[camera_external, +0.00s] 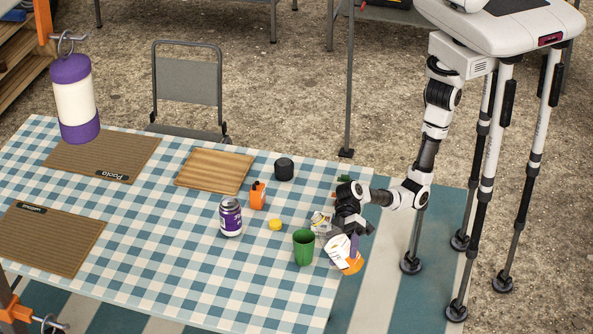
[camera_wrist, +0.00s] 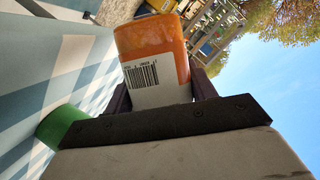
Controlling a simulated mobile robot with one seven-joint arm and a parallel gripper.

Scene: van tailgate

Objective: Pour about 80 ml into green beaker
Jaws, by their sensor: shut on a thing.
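The green beaker (camera_external: 303,249) stands upright on the checked tablecloth near the table's right edge. Part of it also shows at the lower left of the wrist view (camera_wrist: 62,126). I cannot see what is inside it. My gripper (camera_external: 337,232) is just right of the beaker, shut on a white and orange container (camera_external: 351,264). The container is tilted, its orange end pointing down and right in the external view, apart from the beaker. The wrist view shows its barcode side (camera_wrist: 150,78) between the dark fingers. Its opening is hidden, and no stream of liquid shows.
A wooden board (camera_external: 214,170) and two brown mats (camera_external: 48,240) lie further left. The front middle of the table is clear.

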